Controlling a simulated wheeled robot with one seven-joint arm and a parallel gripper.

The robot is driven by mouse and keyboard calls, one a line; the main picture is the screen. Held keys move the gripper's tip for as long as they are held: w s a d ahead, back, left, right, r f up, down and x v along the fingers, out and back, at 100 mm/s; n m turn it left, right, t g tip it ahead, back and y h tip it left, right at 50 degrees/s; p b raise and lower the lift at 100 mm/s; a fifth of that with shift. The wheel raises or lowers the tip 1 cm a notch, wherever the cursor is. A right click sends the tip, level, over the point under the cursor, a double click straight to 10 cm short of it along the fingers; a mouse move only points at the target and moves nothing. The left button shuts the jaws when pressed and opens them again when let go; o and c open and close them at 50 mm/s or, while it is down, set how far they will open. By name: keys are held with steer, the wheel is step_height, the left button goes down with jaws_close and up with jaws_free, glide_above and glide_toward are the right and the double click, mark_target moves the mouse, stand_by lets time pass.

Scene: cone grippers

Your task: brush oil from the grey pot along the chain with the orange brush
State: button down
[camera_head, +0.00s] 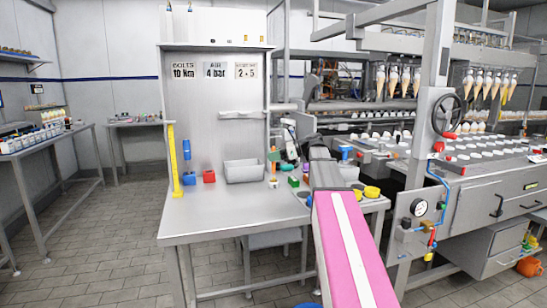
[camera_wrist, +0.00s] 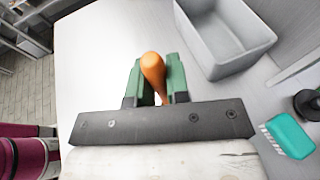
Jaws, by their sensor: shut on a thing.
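My gripper (camera_head: 274,155) has green fingers and is shut on the orange brush (camera_head: 273,171), above the table beside the grey bin. The wrist view shows the rounded orange handle end (camera_wrist: 152,63) between the two green fingers (camera_wrist: 156,85). In the head view the brush points down and looks close to upright. A small pale shape at its lower end is too small to tell as bristles or the grey pot. I cannot make out the chain in either view.
The open grey bin (camera_head: 245,171) stands left of the brush; it also shows in the wrist view (camera_wrist: 225,50). A red block (camera_head: 209,177) and blue pieces (camera_head: 188,178) lie farther left. The table's front left is clear.

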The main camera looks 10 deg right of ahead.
steer(key=shift+f, duration=0.1)
stand_by(0.3)
steer(key=shift+r, duration=3.55)
steer(key=shift+d, duration=0.1)
